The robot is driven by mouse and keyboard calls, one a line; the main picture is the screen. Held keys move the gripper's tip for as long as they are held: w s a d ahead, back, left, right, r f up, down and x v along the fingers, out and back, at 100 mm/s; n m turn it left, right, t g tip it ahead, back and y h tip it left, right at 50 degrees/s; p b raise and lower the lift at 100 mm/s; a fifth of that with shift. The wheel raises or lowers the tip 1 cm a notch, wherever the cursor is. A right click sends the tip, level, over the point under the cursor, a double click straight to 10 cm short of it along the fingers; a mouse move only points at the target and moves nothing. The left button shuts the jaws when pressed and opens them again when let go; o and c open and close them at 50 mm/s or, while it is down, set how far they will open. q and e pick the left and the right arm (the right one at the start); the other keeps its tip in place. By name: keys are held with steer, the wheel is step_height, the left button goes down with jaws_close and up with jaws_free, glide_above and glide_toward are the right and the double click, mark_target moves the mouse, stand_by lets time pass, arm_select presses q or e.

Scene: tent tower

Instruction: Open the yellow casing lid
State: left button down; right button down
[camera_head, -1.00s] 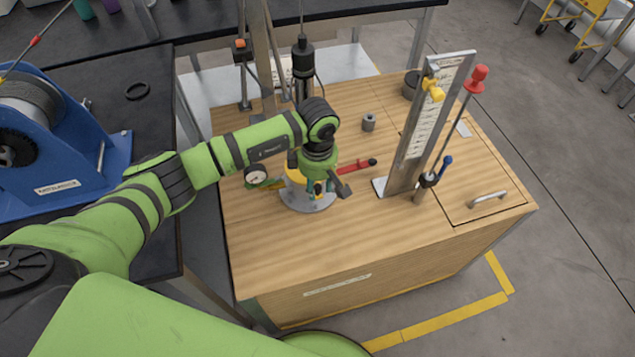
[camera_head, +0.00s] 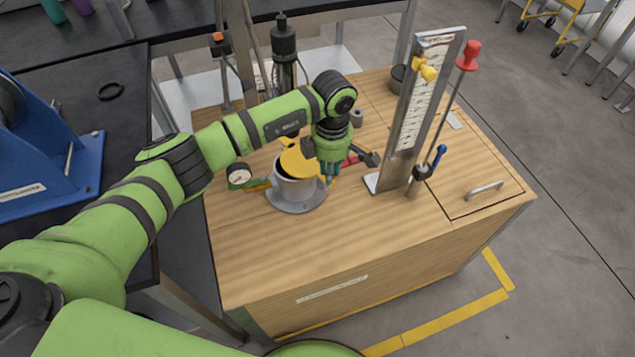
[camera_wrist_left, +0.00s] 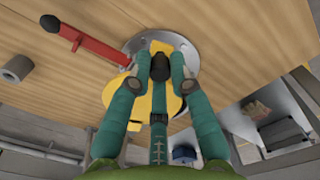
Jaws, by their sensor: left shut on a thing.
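The grey metal casing (camera_head: 297,187) stands on a round flange on the wooden bench top. Its yellow lid (camera_head: 303,162) sits at the top, tilted, with a dark gap showing under its near edge. My left gripper (camera_head: 329,176) is at the right side of the lid, pointing down. In the left wrist view, its teal fingers (camera_wrist_left: 163,84) are closed around a dark knob (camera_wrist_left: 160,66) over the yellow lid (camera_wrist_left: 117,98). The fingers hide part of the lid and casing. My right gripper is not in view.
A dial gauge (camera_head: 239,176) sits left of the casing. A red lever (camera_wrist_left: 92,43) extends beside it. An upright metal scale plate (camera_head: 418,110) and a red-knobbed rod (camera_head: 468,57) stand to the right. The front of the bench top (camera_head: 300,245) is clear.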

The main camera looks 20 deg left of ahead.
arm_select(q)
steer(key=shift+w+d+n+b, duration=0.4)
steer(key=shift+w+n+b, duration=0.15)
steer(key=shift+w+b, duration=0.15)
steer(key=shift+w+d+n+b, duration=0.4)
steer(key=shift+w+n+b, duration=0.15)
steer(key=shift+w+b, duration=0.1)
steer(key=c, duration=1.1)
jaws_free()
step_height(320, 180, up, 12)
steer(key=shift+r, duration=0.1)
